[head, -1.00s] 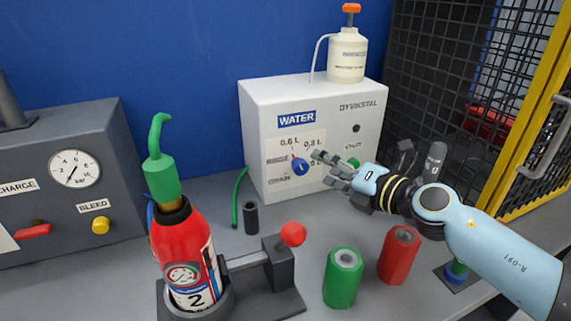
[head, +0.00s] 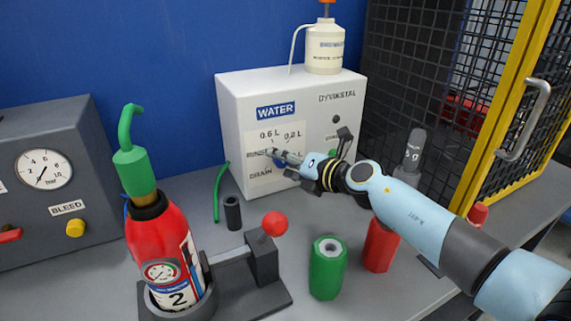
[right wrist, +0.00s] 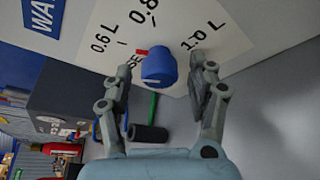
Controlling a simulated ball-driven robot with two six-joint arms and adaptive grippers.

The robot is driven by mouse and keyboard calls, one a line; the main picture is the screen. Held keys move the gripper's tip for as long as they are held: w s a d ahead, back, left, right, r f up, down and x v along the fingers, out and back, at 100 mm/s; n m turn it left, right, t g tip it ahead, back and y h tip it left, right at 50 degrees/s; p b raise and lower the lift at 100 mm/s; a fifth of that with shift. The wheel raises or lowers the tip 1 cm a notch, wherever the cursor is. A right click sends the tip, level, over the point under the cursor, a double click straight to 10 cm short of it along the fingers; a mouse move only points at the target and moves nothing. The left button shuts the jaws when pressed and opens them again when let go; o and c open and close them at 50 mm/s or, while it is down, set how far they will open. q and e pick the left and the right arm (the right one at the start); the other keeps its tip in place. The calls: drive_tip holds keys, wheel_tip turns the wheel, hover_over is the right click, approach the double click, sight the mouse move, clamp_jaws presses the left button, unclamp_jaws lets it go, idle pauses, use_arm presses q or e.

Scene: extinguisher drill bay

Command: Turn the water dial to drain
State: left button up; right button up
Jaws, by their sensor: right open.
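The white water unit (head: 230,110) stands at the back, with a blue WATER label and a dial panel marked with litre amounts, RINSE and DRAIN. My right gripper (head: 278,156) is at the dial panel and mostly covers the dial in the head view. In the right wrist view my right gripper (right wrist: 163,76) is open, one finger on each side of the dial, with gaps visible. My left gripper is not in view.
A red extinguisher (head: 160,235) sits in a dark holder at the front left. A green cylinder (head: 327,268) and a red cylinder (head: 380,246) stand below my right arm. A black mesh cage (head: 415,80) with a yellow frame (head: 505,110) is at right.

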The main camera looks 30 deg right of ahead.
drive_tip(key=c, duration=1.1)
drive_tip(key=shift+c, duration=0.2)
